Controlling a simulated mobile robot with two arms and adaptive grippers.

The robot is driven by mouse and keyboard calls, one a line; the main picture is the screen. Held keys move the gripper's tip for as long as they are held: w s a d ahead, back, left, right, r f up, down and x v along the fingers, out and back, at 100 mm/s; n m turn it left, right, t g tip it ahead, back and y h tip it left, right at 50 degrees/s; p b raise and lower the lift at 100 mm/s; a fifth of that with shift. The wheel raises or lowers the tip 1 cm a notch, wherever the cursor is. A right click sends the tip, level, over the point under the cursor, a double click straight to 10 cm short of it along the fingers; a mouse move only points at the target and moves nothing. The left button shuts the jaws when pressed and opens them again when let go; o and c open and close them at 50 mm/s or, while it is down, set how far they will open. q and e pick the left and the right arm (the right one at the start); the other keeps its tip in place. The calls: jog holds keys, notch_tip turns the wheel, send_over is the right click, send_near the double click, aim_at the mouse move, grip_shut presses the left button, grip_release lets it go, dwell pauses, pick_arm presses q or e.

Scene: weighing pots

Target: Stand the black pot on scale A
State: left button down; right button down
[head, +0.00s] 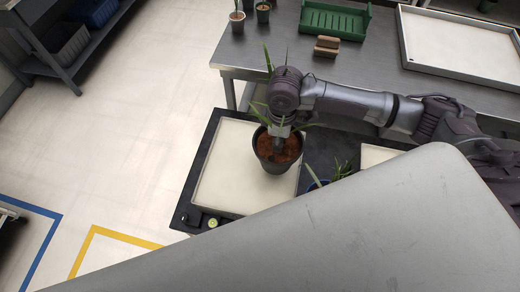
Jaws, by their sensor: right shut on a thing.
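The black pot (272,163) holds brown soil and a plant with long green leaves. It is upright at the right part of a pale scale plate (225,175); I cannot tell whether its base touches the plate. My right gripper (278,143) reaches down from above and is shut on the black pot. My arm hides part of the plant. No letter marking this scale as A is readable. My left gripper is not in view.
Behind are a steel table (262,47), green crate (335,18), brown blocks (327,44) and white tray (462,42). A large grey surface hides the lower right.

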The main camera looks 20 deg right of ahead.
aim_at(261, 143)
jog(key=w+a+f, duration=0.1)
jog(key=a+f, duration=0.1)
jog(key=w+a, duration=0.1)
jog(key=a, duration=0.1)
jog(key=shift+w+a+f, duration=0.1)
jog(key=shift+w+f, duration=0.2)
jog(key=shift+f, duration=0.1)
jog(key=shift+f+p, duration=0.3)
jog(key=shift+f, duration=1.8)
jog(key=c, duration=1)
grip_release()
jog(key=shift+s, duration=0.15)
jog(key=shift+o, duration=0.2)
notch_tip(261, 143, up, 12)
jog(key=shift+r+b, duration=0.1)
jog(key=shift+b, duration=0.2)
